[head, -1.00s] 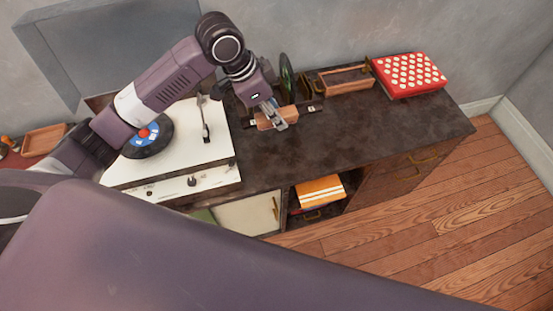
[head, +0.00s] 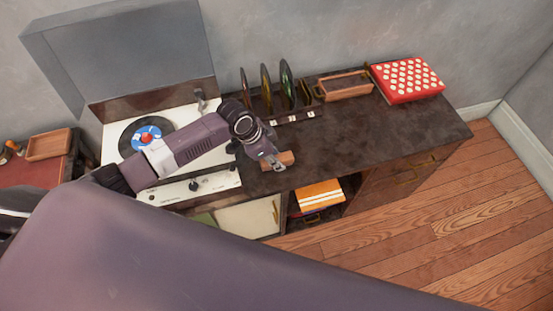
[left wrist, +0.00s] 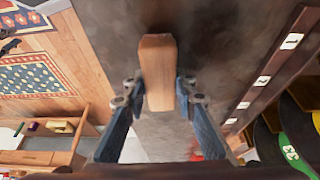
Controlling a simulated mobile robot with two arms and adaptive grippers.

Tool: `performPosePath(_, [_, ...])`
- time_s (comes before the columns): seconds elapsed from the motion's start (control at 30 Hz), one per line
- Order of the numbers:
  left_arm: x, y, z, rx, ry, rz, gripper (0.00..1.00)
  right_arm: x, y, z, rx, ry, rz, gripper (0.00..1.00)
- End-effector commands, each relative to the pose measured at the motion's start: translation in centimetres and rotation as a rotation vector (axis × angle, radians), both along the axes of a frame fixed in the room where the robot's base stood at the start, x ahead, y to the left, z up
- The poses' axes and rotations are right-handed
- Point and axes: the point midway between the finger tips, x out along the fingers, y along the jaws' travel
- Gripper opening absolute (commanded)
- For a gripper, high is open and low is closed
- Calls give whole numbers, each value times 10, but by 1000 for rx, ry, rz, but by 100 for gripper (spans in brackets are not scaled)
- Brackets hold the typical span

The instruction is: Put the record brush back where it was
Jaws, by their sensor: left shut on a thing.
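The record brush (head: 284,159) is a small wooden block at the front part of the dark cabinet top (head: 390,130). My left gripper (head: 271,161) is shut on it. In the left wrist view the brush (left wrist: 158,60) sits between the two fingertips of the left gripper (left wrist: 158,88), over the dark top. Whether the brush touches the top or hangs just above it I cannot tell. My right gripper is in neither view.
A record rack (head: 290,117) with several upright records stands behind the brush. A wooden tray (head: 345,93) and a red dotted box (head: 408,78) are at the back right. A white turntable (head: 115,150) with its lid up is at the left. The top's right part is clear.

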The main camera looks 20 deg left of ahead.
Motion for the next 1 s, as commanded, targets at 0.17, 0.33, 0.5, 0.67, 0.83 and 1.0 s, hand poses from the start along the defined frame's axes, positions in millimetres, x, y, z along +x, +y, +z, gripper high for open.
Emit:
performPosePath(0.17, [0,-1,-10,0,-1,-2,6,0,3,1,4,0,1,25])
performPosePath(0.33, [0,0,-9,0,-1,-2,6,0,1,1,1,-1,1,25])
performPosePath(0.5, [0,0,-13,0,-2,-1,27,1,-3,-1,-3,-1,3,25])
performPosePath(0.67, [0,0,-12,0,0,-1,43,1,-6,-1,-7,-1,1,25])
performPosePath(0.83, [0,0,-12,0,0,-1,43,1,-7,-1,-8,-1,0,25])
performPosePath(1.0, [0,0,-7,0,-1,-2,43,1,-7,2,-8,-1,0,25])
